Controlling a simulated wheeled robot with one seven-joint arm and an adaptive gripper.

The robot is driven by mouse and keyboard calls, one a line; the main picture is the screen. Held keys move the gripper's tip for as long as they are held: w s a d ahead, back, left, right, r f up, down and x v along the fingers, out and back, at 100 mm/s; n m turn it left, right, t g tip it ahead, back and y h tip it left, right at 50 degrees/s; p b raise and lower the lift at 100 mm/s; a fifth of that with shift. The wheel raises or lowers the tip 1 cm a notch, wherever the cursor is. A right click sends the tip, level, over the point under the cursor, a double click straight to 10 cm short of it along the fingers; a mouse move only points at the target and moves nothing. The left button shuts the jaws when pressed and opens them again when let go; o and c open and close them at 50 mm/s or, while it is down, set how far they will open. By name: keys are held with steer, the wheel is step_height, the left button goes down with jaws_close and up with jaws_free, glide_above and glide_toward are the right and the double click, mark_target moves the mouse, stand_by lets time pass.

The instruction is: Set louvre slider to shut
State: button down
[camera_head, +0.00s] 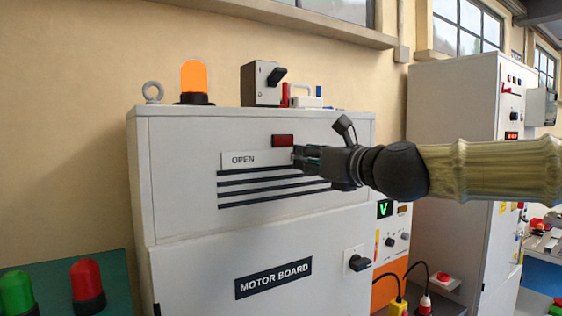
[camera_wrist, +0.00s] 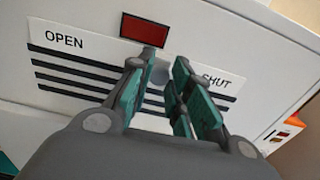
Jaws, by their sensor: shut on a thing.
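The louvre (camera_head: 270,184) is a set of dark horizontal slots in the white motor board cabinet, with an OPEN label (camera_head: 243,160) at its upper left. In the wrist view the slots run below the OPEN label (camera_wrist: 64,40) and the SHUT label (camera_wrist: 217,80). My gripper (camera_head: 299,155) reaches in from the right at the louvre's top edge. In the wrist view its fingers (camera_wrist: 158,66) are closed on a small grey slider knob (camera_wrist: 160,73), between the two labels. The fingers partly hide the knob and slots; my gripper hides the SHUT label in the head view.
A dark red rectangle (camera_head: 283,140) sits just above the louvre. A black rotary handle (camera_head: 359,262) is on the cabinet's lower door. An orange beacon (camera_head: 194,80) and a grey switch box (camera_head: 263,84) stand on top. A taller cabinet (camera_head: 454,130) stands behind my arm.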

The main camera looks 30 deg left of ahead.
steer(key=w, duration=0.1)
steer(key=w+d, duration=0.1)
steer(key=w, duration=0.1)
steer(key=shift+d+r, duration=0.1)
steer(key=shift+d, duration=0.15)
steer(key=c, duration=1.3)
jaws_free()
steer(key=shift+w+d, duration=0.15)
steer(key=shift+w, duration=0.05)
steer(key=shift+s, duration=0.2)
steer(key=v, duration=1.2)
steer(key=shift+w, duration=0.15)
